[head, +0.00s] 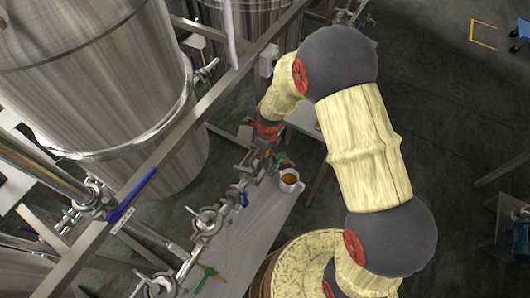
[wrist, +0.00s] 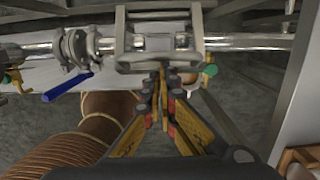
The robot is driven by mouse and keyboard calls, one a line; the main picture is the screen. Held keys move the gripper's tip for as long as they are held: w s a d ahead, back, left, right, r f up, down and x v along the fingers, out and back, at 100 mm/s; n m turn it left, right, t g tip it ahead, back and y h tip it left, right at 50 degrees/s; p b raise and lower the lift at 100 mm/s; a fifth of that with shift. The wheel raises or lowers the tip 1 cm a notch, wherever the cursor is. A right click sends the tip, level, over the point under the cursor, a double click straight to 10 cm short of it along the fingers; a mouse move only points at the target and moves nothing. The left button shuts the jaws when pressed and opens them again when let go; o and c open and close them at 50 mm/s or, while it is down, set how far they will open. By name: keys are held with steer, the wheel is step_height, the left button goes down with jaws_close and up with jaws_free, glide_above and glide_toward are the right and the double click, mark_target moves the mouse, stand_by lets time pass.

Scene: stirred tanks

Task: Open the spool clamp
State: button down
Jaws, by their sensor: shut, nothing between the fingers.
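A steel pipe line (wrist: 245,42) runs across the top of the wrist view. A ring-shaped clamp (wrist: 77,47) sits on it at the left, with a blue lever (wrist: 67,87) below. A blocky metal fitting (wrist: 160,42) is on the pipe in the middle. I cannot tell for certain which part is the spool clamp, or whether it is open. My gripper (wrist: 162,76) is shut and empty, its fingertips just below the blocky fitting; contact is unclear. In the head view my gripper (head: 264,143) is at the pipe's far end, partly hidden. Another clamp (head: 208,221) shows nearer.
A white mug (head: 291,183) with brown contents stands on the grey bench (head: 245,240) beside the pipe. A large steel tank (head: 95,75) and metal frame rail (head: 175,160) are at the left. Open floor lies to the right.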

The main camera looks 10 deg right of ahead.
steer(key=w+a+r+p, duration=0.2)
steer(key=w+a+p, duration=0.2)
steer(key=a+p, duration=0.1)
steer(key=shift+a+r, duration=0.15)
steer(key=shift+r, duration=0.2)
steer(key=shift+w, duration=0.1)
stand_by(1.0)
